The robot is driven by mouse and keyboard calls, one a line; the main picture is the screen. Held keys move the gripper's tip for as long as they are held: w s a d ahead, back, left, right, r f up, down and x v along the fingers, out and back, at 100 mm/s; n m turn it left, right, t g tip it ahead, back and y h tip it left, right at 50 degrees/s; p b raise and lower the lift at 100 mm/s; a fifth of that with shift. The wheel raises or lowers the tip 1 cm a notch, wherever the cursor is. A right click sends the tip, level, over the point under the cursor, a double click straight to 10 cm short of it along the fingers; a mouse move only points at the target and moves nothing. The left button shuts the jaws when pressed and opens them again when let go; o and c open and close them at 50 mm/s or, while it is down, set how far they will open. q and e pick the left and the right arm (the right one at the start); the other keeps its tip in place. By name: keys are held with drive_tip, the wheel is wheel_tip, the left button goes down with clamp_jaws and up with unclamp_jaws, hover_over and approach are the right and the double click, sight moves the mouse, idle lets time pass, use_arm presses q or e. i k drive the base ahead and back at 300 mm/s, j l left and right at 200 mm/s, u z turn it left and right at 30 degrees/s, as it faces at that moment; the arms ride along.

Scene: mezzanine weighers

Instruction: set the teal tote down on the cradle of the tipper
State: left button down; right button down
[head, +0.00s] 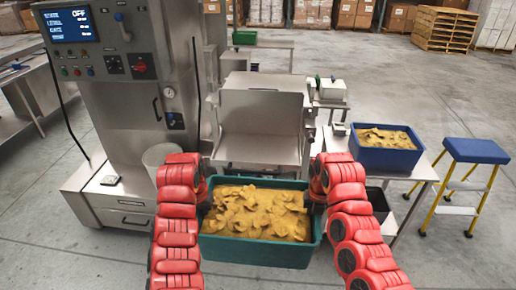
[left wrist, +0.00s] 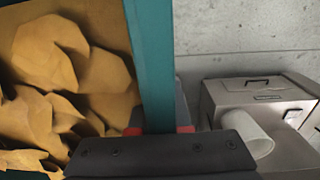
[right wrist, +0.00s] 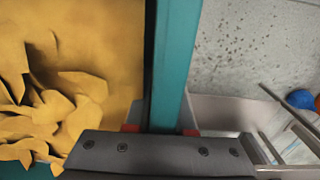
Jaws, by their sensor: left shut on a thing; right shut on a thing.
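The teal tote (head: 258,252), full of yellow-brown chip-like pieces, hangs level between my two arms at the front. My left gripper (head: 206,192) is shut on its left wall, and the left wrist view shows the teal rim (left wrist: 152,60) between the fingers. My right gripper (head: 317,190) is shut on the right wall, and the right wrist view shows that rim (right wrist: 177,60) gripped. The steel tipper (head: 262,122) stands straight beyond the tote. Its cradle looks to be the steel part under the sloped panel (head: 258,155); the tote and arms partly hide it.
A steel cabinet with a screen (head: 115,60) stands close on the left, with a white cylinder (head: 163,155) near my left arm. On the right, a blue tote (head: 385,158) sits on a steel table, beside a blue-topped step stool (head: 474,150). Open floor lies farther right.

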sight(257, 149)
drive_tip(key=i, duration=1.65)
